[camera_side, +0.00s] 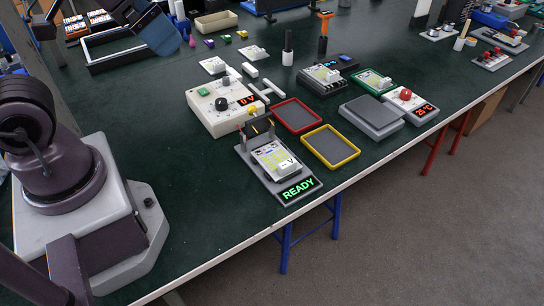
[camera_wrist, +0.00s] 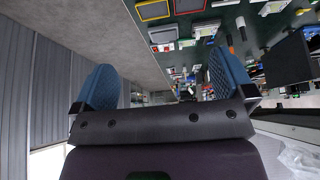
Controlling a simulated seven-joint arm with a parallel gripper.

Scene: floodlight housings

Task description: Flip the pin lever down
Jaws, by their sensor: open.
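The fixture with the green READY display (camera_side: 298,189) stands near the table's front edge in the side view. A pale, labelled housing part (camera_side: 275,160) lies in its grey bed. At its back end a dark upright piece (camera_side: 257,127) stands raised, with small yellow and red details beside it. Which of these is the pin lever is too small to tell for certain. My gripper (camera_wrist: 162,78) shows in the wrist view with its two blue fingers spread wide and nothing between them. It is away from the fixture, which I cannot make out in the wrist view.
A white box with a red display (camera_side: 222,108) stands behind the fixture. A red-rimmed tray (camera_side: 318,124) and a yellow-rimmed tray (camera_side: 352,161) lie to its right. Beyond are a grey scale-like block (camera_side: 371,117) and a red-button box (camera_side: 410,103). The table left of the fixture is clear.

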